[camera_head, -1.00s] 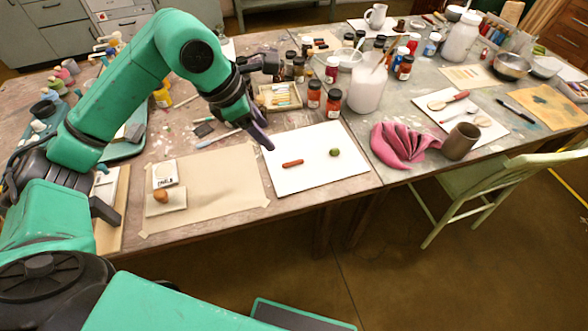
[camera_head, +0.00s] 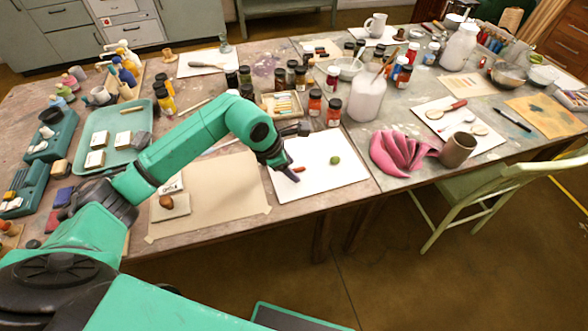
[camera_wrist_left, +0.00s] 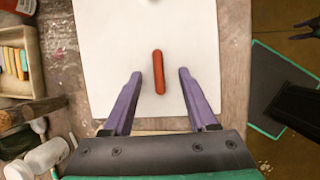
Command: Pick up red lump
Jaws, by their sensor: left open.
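The red lump (camera_head: 299,169) is a short rounded stick lying on a white sheet near the table's front edge. My left gripper (camera_head: 289,178) is over the sheet at the lump and hides part of it in the head view. In the left wrist view the red lump (camera_wrist_left: 159,70) lies between the two purple fingertips of my left gripper (camera_wrist_left: 160,77), with a gap on each side. The fingers are open and empty. The height of the fingertips above the sheet is hard to tell. A dark pronged part at the wrist view's right edge may be my right gripper.
A green lump (camera_head: 335,160) lies on the same white sheet (camera_head: 345,178). Jars with red contents (camera_head: 314,102) and a wooden box of sticks (camera_head: 281,105) stand behind it. A pink cloth (camera_head: 392,153) is to the right; brown paper (camera_head: 228,196) lies left.

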